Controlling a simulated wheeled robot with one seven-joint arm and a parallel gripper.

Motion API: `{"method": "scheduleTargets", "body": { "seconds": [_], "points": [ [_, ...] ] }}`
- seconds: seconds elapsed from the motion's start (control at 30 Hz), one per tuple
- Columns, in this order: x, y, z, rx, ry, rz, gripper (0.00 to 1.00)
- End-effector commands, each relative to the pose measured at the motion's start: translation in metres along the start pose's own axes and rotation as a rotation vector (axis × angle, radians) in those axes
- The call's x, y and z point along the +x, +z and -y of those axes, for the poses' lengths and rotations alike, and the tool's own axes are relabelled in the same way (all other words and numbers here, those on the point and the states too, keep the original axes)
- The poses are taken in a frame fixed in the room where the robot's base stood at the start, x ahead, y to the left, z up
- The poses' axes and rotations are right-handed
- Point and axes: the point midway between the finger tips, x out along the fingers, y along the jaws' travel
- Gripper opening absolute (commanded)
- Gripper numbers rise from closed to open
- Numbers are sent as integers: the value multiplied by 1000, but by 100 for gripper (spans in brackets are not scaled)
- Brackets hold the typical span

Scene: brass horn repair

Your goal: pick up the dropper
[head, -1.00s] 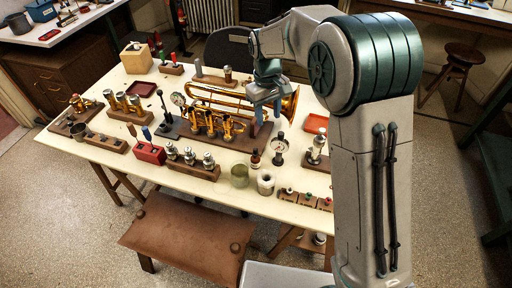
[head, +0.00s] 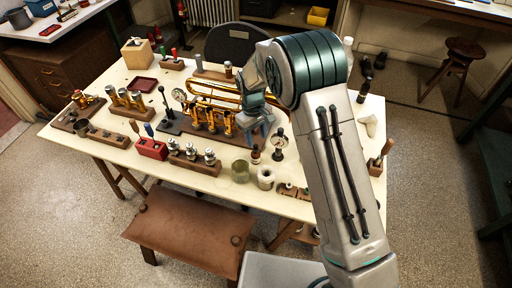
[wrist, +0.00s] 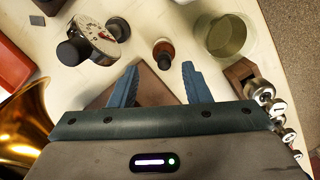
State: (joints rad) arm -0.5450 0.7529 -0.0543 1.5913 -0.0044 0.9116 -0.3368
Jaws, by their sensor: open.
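The dropper looks to be the small dark-topped brown bottle (head: 255,155) standing upright near the front of the table, between the glass jar and the dial gauge. In the wrist view the brown bottle (wrist: 163,52) is seen from above, just beyond the fingertips and roughly between their lines. My gripper (wrist: 159,72) is open, with its two blue fingers apart and nothing between them. In the head view my gripper (head: 262,129) is above the table behind the bottle, apart from it.
A dial gauge (wrist: 98,38) stands left of the bottle in the wrist view and a glass jar (wrist: 226,36) right of it. The brass horn (wrist: 28,128) is close on the left. A wooden rack of metal valves (head: 194,161) stands left of the jar.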

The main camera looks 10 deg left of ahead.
Motion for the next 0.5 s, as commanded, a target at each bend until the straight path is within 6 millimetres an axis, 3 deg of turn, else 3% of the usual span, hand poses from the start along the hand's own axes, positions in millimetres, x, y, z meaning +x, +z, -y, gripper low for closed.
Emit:
{"method": "scheduleTargets", "body": {
  "seconds": [0.23, 0.5],
  "points": [
    [34, -2, 5, 0, -2, 3, 43],
    [43, -2, 5, 0, -1, 0, 43]
  ]
}}
